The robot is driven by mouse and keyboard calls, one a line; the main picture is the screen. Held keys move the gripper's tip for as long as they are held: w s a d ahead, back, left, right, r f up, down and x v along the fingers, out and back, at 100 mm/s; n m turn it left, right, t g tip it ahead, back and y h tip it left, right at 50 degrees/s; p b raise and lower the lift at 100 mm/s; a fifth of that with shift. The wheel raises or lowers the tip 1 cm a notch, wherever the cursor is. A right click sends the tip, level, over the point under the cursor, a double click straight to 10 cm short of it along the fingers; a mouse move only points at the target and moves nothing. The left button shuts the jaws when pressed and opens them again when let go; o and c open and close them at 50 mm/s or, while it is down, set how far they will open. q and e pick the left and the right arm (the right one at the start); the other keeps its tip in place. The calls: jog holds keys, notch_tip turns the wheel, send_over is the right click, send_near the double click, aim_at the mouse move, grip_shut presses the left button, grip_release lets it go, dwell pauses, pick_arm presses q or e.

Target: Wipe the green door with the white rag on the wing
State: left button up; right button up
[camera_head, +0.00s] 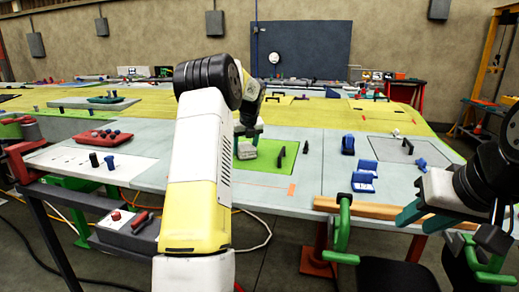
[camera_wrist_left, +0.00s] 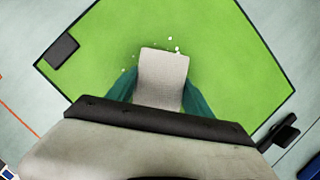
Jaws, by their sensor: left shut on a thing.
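The green door (camera_head: 262,162) is a flat panel set in the grey wing surface. It fills most of the left wrist view (camera_wrist_left: 225,60). The white rag (camera_wrist_left: 162,78) looks like a pale folded pad and sits between the teal fingers of my left gripper (camera_wrist_left: 160,95). In the head view the rag (camera_head: 245,153) is low over the door's left part; whether it touches cannot be told. Several small white specks (camera_wrist_left: 177,50) show on the green beside the rag. My right gripper (camera_head: 422,217), with teal fingers apart, is empty at the wing's front right.
A black handle (camera_head: 282,156) stands on the door, and another (camera_head: 306,146) stands to its right. A green clamp (camera_head: 341,235) grips the wooden front edge. The grey surface between door and blue blocks is mostly bare.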

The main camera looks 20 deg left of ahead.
aim_at(249, 143)
pick_arm(q)
jog(key=shift+w+a+f, duration=0.1)
jog(key=shift+w, duration=1.2)
jog(key=shift+w+f, duration=0.1)
jog(key=shift+w, duration=2.15)
jog(key=shift+w+a+r, duration=0.1)
jog(key=shift+r, duration=0.1)
